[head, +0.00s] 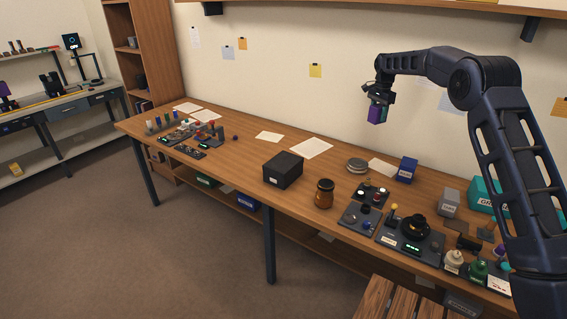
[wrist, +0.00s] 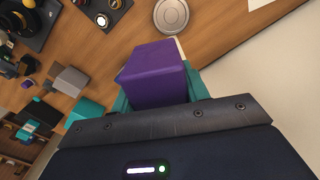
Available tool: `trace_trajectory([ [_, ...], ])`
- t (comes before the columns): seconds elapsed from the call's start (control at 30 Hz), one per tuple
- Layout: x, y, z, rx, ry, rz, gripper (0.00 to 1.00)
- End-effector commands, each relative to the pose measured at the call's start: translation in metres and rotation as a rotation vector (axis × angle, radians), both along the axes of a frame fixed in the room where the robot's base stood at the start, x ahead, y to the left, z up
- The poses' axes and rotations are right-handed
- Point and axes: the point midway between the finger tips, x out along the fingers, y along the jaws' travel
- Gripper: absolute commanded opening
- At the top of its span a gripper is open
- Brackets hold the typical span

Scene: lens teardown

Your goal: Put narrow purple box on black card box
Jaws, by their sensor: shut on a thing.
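The narrow purple box (head: 375,114) is held in the air by my gripper (head: 378,100), above the right half of the bench and near the wall. In the wrist view the purple box (wrist: 156,75) fills the middle, just beyond the gripper's front edge, with teal finger pads beside it. My gripper is shut on it. The black card box (head: 283,170) stands on the wooden bench near its middle, with a small white label on its front. The black card box is to the left of and below my gripper. Its top is bare.
A brown jar (head: 324,193) stands right of the black card box. A blue box (head: 406,169), a round tin (head: 357,165) and control panels (head: 410,233) crowd the bench's right side. Papers (head: 311,148) lie behind the black box. The bench left of it is partly clear.

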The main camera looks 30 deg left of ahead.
Motion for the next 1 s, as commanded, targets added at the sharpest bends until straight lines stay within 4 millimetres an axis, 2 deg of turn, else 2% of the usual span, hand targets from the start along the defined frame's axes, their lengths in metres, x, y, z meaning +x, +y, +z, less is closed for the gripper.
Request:
trace_trajectory([
  [0.03,-0.014,0.021,0.002,0.001,-0.002,0.029,0.2],
  [0.2,-0.06,0.08,0.007,0.001,-0.002,0.117,0.2],
  [0.37,-0.108,0.132,0.012,0.001,-0.002,0.198,0.2],
  [0.6,-0.186,0.201,0.02,0.003,-0.001,0.32,0.2],
  [0.8,-0.249,0.247,0.025,0.002,0.0,0.409,0.2],
  [1.0,-0.288,0.271,0.029,0.002,0.0,0.462,0.2],
])
